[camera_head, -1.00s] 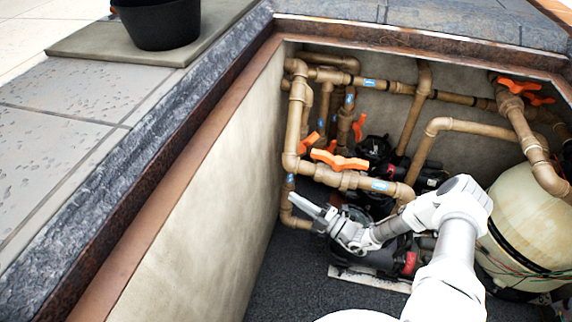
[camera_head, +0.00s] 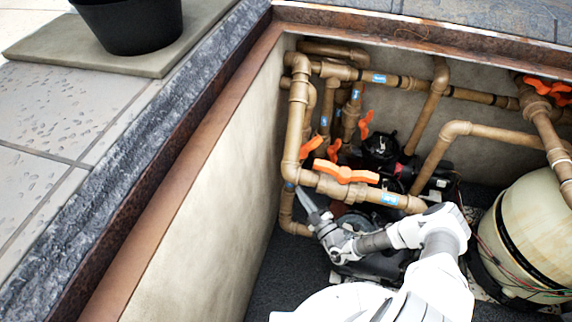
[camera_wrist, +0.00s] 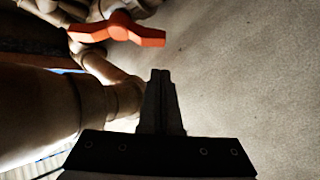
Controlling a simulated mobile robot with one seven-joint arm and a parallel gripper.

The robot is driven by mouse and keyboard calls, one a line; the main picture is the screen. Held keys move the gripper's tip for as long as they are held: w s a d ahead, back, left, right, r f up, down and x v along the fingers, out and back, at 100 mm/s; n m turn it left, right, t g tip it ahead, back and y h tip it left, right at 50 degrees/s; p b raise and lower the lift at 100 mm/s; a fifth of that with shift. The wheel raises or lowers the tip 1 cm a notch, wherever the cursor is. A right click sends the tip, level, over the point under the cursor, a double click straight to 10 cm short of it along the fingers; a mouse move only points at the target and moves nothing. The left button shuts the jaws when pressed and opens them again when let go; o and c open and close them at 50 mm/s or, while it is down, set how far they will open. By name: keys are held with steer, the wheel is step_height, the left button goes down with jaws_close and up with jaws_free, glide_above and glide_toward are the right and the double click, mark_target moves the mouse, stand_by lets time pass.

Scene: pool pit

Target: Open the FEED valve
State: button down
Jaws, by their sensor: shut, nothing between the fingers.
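Several valves with orange handles sit on the tan pipes; I cannot read which one is FEED. The nearest orange handle (camera_head: 345,172) lies along the lower horizontal pipe. Other orange handles are a tilted one (camera_head: 311,145) to its upper left and an upright one (camera_head: 365,124) behind. My gripper (camera_head: 302,190) is shut and empty, its fingertips by the lower left pipe elbow, left of and below the nearest handle. In the wrist view the shut fingers (camera_wrist: 160,75) point toward bare wall, with an orange handle (camera_wrist: 118,28) beyond them at upper left; which handle it is, I cannot tell.
A tan pipe (camera_wrist: 40,115) runs close along the left of my fingers in the wrist view. The concrete pit wall (camera_head: 215,220) stands at left. Black pumps (camera_head: 380,150) and a cream tank (camera_head: 535,235) fill the right. A black bucket (camera_head: 130,22) stands outside the pit.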

steer(key=b+x, duration=0.1)
steer(key=x, duration=0.9)
steer(key=shift+d+f+b, duration=0.3)
steer(key=shift+f+b, duration=0.15)
steer(key=shift+b, duration=0.6)
steer(key=d+b, duration=0.1)
steer(key=d+f+n+b, duration=0.1)
steer(key=d+f+n+g+b, duration=0.1)
steer(key=b, duration=0.1)
steer(key=shift+s+d, duration=0.1)
steer(key=shift+d, duration=0.4)
stand_by(0.5)
steer(key=p+v, duration=0.3)
steer(key=v, duration=1.4)
steer(key=shift+s+f, duration=0.1)
steer(key=shift+s, duration=0.1)
